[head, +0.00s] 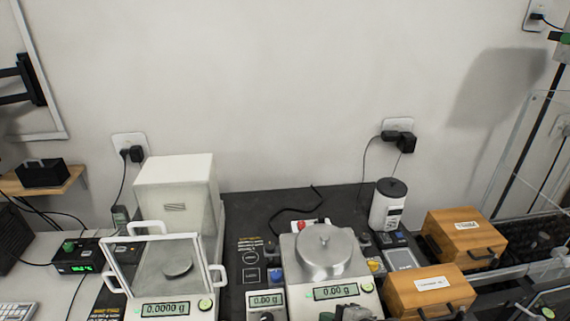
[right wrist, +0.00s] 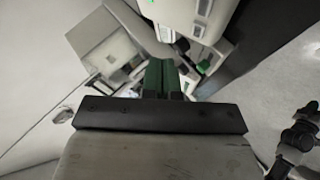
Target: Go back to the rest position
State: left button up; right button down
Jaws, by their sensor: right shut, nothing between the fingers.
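My right gripper (right wrist: 163,77) shows in the right wrist view, its dark green fingers together with nothing between them. It hangs in the air with blurred white equipment beyond it. In the head view, dark parts at the bottom edge in front of the round-pan balance are cut off, and I cannot tell whether they are a gripper. My left gripper shows in neither view.
A glass-shielded balance (head: 165,309) reading 0.0000 g stands left. A round-pan balance (head: 300,262) reading 0.00 g stands centre. Two wooden boxes (head: 465,236) (head: 428,287) and a white container (head: 388,208) stand right.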

jog(key=s+d+m+g+h, duration=0.3)
jog(key=s+d+m, duration=0.1)
jog(key=s+m, duration=0.5)
jog(key=s+d+m+g+h, duration=0.35)
jog(key=s+m, duration=0.45)
jog(key=s, duration=0.3)
notch_tip(320, 180, down, 27)
jog(key=s+d+f+g, duration=0.2)
jog(key=s+d+f, duration=0.1)
jog(key=s+f, duration=1.2)
jog(key=shift+s+f+n, duration=0.2)
jog(key=shift+s+n, duration=0.2)
jog(key=shift+s, duration=0.5)
